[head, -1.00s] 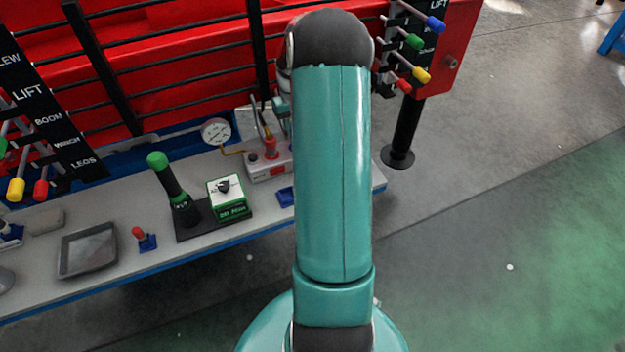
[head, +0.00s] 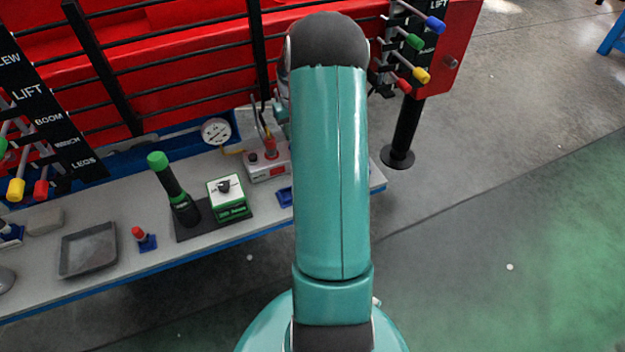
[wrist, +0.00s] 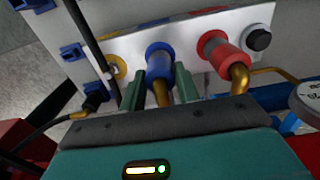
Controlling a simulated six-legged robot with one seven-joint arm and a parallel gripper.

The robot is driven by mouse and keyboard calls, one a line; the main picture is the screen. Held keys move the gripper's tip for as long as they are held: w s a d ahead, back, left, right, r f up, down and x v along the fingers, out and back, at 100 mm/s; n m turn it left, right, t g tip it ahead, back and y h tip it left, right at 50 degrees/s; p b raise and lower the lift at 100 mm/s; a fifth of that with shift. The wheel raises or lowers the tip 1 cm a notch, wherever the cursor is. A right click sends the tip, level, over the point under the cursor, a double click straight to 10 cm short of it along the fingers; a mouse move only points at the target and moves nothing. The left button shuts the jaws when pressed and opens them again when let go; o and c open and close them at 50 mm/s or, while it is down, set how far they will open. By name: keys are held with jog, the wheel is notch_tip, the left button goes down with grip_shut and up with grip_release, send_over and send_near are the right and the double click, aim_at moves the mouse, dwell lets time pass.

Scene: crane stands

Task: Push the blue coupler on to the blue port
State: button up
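In the wrist view the blue coupler (wrist: 159,62) sits between the two fingers of my gripper (wrist: 159,88), with a brass pipe coming from its near end. The fingers lie close against its sides and appear shut on it. The coupler's far end is at the light panel (wrist: 209,30), where the blue port is hidden behind it. I cannot tell whether coupler and port are fully joined. In the head view my arm hides most of the gripper, the coupler and the port.
A red coupler (wrist: 224,54) on the panel is right of the blue one, beside a black knob (wrist: 258,40). A yellow ring fitting (wrist: 118,69) and a black hose (wrist: 90,45) are at left.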

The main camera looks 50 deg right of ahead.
jog(key=o, duration=0.4)
jog(key=shift+o, duration=0.2)
jog(key=shift+r, duration=2.5)
jog(key=shift+r, duration=0.1)
notch_tip(320, 180, up, 14)
jog(key=shift+a, duration=0.1)
